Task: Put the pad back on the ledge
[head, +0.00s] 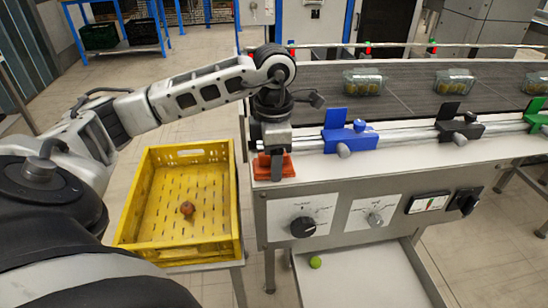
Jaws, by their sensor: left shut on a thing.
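The orange-red pad (286,167) is at the left end of the pale metal ledge (395,157) along the conveyor's near side. My left gripper (273,158) comes down on it from above and is shut on it. The gripper hides part of the pad. The pad shows at or just above the ledge surface; I cannot tell whether it touches. My right gripper is not in view.
A yellow crate (131,212) holding a small brown-red round item (187,208) stands left of the conveyor. Blue (350,138) and black (458,130) rail brackets stand right of the gripper. Clear packs (362,82) lie on the belt. A green ball (315,262) lies in the lower tray.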

